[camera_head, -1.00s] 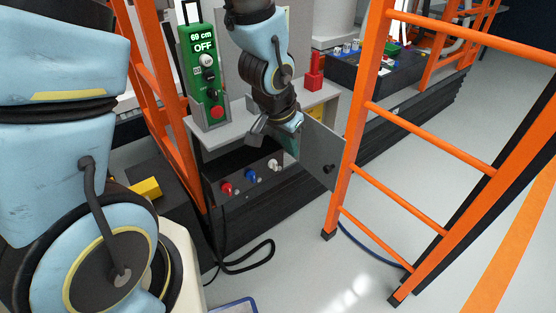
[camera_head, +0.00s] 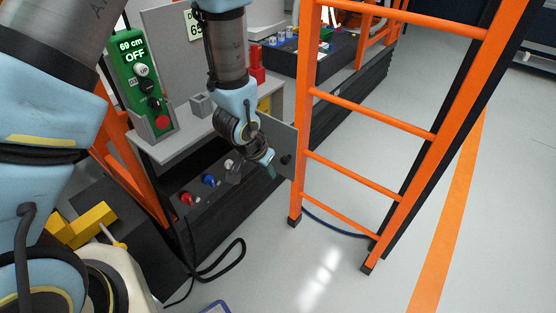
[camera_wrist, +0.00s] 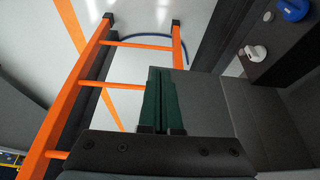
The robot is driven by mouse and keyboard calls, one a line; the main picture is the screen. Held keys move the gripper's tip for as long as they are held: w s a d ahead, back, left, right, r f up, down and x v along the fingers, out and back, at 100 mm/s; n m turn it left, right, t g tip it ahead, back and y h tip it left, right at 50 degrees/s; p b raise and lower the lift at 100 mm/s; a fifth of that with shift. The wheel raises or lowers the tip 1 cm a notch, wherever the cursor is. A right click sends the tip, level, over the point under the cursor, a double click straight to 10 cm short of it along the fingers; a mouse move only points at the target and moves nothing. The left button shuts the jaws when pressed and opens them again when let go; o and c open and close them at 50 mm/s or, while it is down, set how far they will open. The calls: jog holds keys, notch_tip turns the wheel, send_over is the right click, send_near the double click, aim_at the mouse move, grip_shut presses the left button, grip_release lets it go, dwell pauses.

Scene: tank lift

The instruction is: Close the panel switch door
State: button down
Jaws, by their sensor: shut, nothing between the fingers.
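The grey panel switch door (camera_head: 281,140) stands open, swung out from the dark panel front, with a black knob on its visible face. Red, blue and white knobs (camera_head: 209,181) sit on the panel front to its left. My gripper (camera_head: 270,171) is shut and empty, low beside the door, overlapping its lower left part in the head view. In the wrist view the green fingers (camera_wrist: 161,100) lie together along the left edge of a grey flat surface (camera_wrist: 203,100), seemingly the door. I cannot tell whether they touch it. The white knob (camera_wrist: 256,52) shows to the right.
An orange ladder (camera_head: 310,120) stands close to the right of the door, and it also fills the left of the wrist view (camera_wrist: 75,100). A green control box (camera_head: 145,85) reading 69 cm OFF stands on the grey shelf. A black cable lies on the floor.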

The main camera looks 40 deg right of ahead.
aim_at(287, 161)
jog(key=d+p, duration=0.1)
jog(key=d, duration=0.1)
jog(key=w+d, duration=0.1)
jog(key=d, duration=0.1)
jog(key=shift+p, duration=0.4)
jog(key=shift+s+d+f+n+t+b, duration=0.15)
jog(key=shift+d+n+t+b, duration=0.15)
jog(key=shift+d+n+b, duration=0.65)
jog(key=w+d+n+t+y+b, duration=0.2)
jog(key=w+d+n+y+b, duration=0.3)
jog(key=w+d+n, duration=1)
jog(key=shift+d+t+b, duration=0.4)
jog(key=shift+d+b, duration=0.4)
jog(key=shift+b, duration=0.45)
